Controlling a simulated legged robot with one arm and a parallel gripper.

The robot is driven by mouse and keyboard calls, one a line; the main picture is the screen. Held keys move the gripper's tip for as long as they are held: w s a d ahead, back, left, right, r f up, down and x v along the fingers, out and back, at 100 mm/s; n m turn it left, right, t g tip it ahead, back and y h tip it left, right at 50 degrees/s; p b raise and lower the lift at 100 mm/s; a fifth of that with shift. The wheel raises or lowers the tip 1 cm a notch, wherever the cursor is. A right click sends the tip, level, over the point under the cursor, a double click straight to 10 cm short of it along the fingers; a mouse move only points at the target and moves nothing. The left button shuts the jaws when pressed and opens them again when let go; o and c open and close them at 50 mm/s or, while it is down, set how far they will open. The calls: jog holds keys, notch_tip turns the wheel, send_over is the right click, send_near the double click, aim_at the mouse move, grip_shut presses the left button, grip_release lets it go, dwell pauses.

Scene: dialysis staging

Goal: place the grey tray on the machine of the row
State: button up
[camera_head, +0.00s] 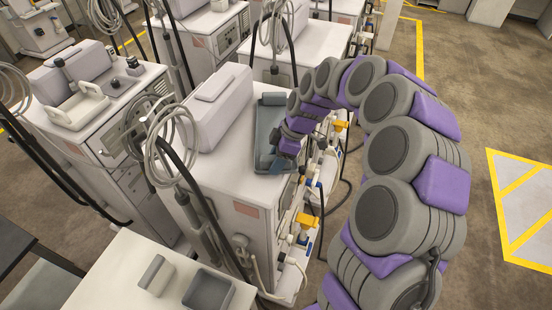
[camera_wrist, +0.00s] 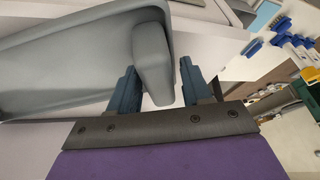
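The grey tray (camera_head: 262,153) lies on the white top of a machine (camera_head: 215,172) in the row, along the right side of that top, beside its raised housing. In the wrist view the tray (camera_wrist: 60,65) fills the upper left, and its upright grey handle (camera_wrist: 153,62) stands between my two fingers. My gripper (camera_head: 284,142) is at the tray's right side; in the wrist view the gripper (camera_wrist: 158,85) is open around the handle, with a visible gap on the right finger's side. Whether the left finger touches the handle I cannot tell.
A white table (camera_head: 120,270) in front holds a grey bin (camera_head: 208,290) and a light grey block (camera_head: 155,275). Another machine (camera_head: 75,135) at left carries a cream tray (camera_head: 78,110). Hoses and poles stand between machines. Open floor (camera_head: 455,90) lies right.

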jog(key=shift+o, duration=1)
jog(key=shift+r, duration=0.1)
jog(key=b+v, duration=0.1)
jog(key=v, duration=1)
jog(key=s+r+m+h, duration=0.1)
jog(key=s+r+m, duration=0.15)
jog(key=s, duration=0.55)
jog(key=s+r+m+h, duration=0.1)
jog(key=s+r+m, duration=0.15)
jog(key=s, duration=0.45)
jog(key=s+d+f+m, duration=0.2)
jog(key=s+d+m, duration=0.1)
jog(key=s, duration=0.4)
jog(key=s+d+f+m+h, duration=0.1)
jog(key=s+d+f+m, duration=0.1)
jog(key=s+m, duration=0.3)
jog(key=s+d+f+m+h, duration=0.1)
jog(key=s+d+f+m, duration=0.2)
jog(key=s, duration=0.6)
jog(key=shift+s+d+m+g, duration=0.3)
jog(key=shift+d+m+g, duration=0.15)
jog(key=shift+m, duration=0.55)
